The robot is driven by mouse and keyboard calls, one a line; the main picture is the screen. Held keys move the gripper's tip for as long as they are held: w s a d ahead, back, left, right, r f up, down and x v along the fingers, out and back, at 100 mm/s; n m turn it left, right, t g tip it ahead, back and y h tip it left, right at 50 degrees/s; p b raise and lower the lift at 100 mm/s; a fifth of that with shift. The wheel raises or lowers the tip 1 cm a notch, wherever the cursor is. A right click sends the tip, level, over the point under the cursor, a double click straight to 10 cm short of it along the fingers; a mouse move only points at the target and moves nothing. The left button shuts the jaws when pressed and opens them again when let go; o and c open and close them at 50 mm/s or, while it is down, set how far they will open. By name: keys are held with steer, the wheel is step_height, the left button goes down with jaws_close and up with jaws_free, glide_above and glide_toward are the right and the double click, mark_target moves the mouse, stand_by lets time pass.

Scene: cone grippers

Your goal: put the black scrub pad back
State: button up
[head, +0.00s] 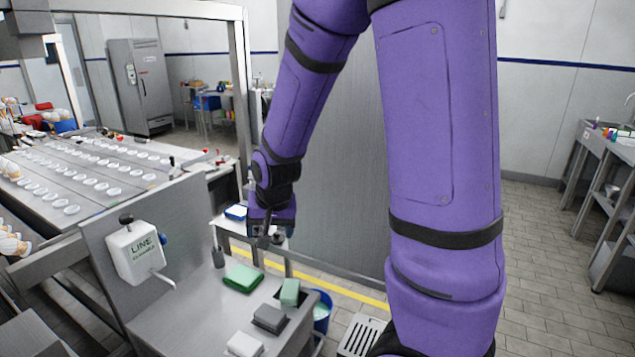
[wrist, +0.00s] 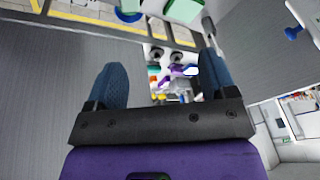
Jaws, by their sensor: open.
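A dark grey block-like pad (head: 270,318), the closest match to the black scrub pad, lies on the steel bench (head: 195,307) between a green pad (head: 290,292) and a white pad (head: 245,344). My gripper (head: 263,240) hangs beyond the bench's back edge, above and apart from the pads. In the wrist view its two blue fingers (wrist: 161,72) stand wide apart with nothing held between them. I cannot make out the dark pad in the wrist view.
A folded green cloth (head: 243,278) and a dark upright holder (head: 218,257) are on the bench. A white cleaner dispenser (head: 136,252) with a spout hangs on the panel at left. A blue bucket (head: 321,312) stands right of the bench. The bench's front left is clear.

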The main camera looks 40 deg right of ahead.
steer(key=s+a+r+n, duration=0.2)
steer(key=s+r+n, duration=0.1)
steer(key=s+r, duration=0.7)
steer(key=s+a+r+n+t, duration=0.1)
steer(key=s+a+r+n, duration=0.1)
steer(key=s+r, duration=0.7)
steer(key=shift+s+r+n+y, duration=0.3)
steer(key=shift+s+r+n, duration=0.05)
steer(key=shift+s+n, duration=0.45)
steer(key=shift+w+a, duration=0.1)
